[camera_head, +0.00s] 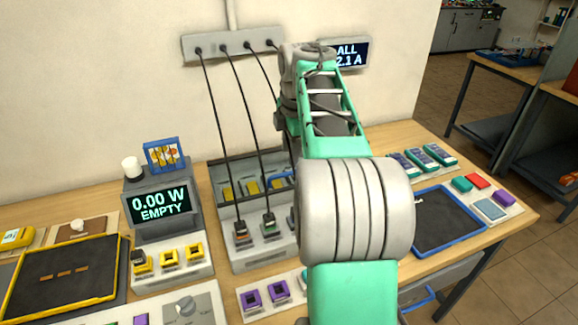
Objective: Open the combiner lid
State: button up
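The combiner appears to be the grey box (262,258) in the middle of the table, with dark cables running down to plugs at its front. A dark panel with a grey frame (217,181) stands at its back, with yellow blocks showing in it. A blue handle (281,180) is at the right of this panel, partly behind my arm. I cannot tell how far the lid is open. My green and grey arm reaches over the box's right side and hides that part. My gripper is hidden behind the arm, so its contact with the handle cannot be seen.
A grey wall strip (228,44) holds the cables' upper ends. A display box reading 0.00 W EMPTY (160,202) stands left of the combiner. A yellow-edged tray (64,240) lies at far left, a blue-edged tray (440,225) at right. Small coloured blocks sit around them.

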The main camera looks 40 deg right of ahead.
aim_at(288, 173)
jog(key=f, duration=0.3)
jog(key=w+f, duration=0.1)
jog(key=f, duration=0.3)
jog(key=shift+w+d+f, duration=0.2)
jog(key=shift+c, duration=0.2)
grip_shut()
dwell(0.9)
